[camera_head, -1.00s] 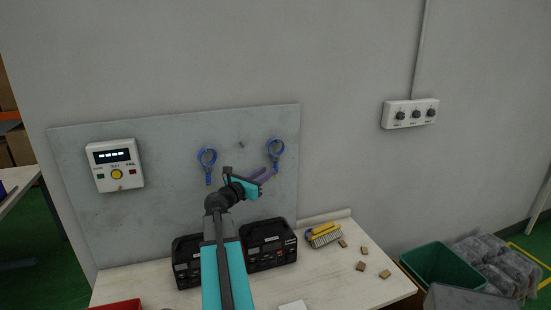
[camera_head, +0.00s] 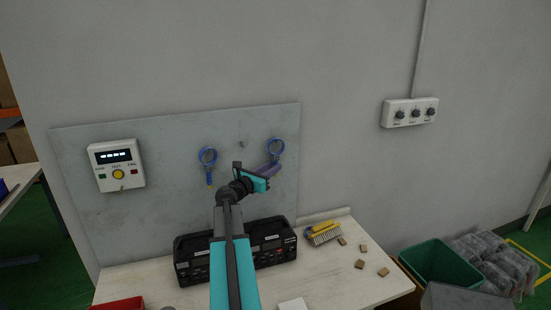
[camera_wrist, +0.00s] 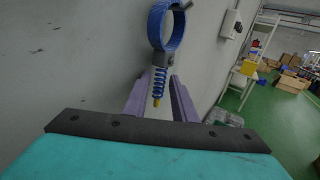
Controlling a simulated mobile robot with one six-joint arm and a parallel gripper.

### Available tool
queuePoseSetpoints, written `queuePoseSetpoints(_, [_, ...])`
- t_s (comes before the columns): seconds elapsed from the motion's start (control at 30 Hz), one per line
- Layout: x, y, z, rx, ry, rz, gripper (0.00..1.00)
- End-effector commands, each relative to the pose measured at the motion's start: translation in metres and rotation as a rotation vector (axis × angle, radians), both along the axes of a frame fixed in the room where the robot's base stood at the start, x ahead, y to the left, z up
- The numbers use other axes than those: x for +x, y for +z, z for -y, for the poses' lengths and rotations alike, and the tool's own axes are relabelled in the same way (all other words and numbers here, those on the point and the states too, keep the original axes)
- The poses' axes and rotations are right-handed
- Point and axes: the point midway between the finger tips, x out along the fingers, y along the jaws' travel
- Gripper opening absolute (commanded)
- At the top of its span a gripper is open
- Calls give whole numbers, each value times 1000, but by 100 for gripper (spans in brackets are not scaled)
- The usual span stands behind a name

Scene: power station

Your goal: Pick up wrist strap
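Two blue wrist straps hang on the grey wall panel (camera_head: 226,125). My gripper (camera_head: 273,167) is at the lower part of the right strap. In the wrist view its purple fingers (camera_wrist: 160,90) stand apart on either side of the coil, with a gap visible beside it. Whether either finger touches the coil cannot be told.
A white control box (camera_head: 116,166) is on the panel at left. A green bin (camera_head: 438,262) stands at right. The wall above the panel is clear.

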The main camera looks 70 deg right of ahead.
Motion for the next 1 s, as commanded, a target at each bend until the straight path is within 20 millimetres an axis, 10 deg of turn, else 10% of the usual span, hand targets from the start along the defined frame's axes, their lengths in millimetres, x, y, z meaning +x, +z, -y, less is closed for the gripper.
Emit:
queuePoseSetpoints(0.2, [0, 0, 0, 0, 0, 0, 0])
queuePoseSetpoints(1.0, [1, 23, 0, -2, 0, 1, 0])
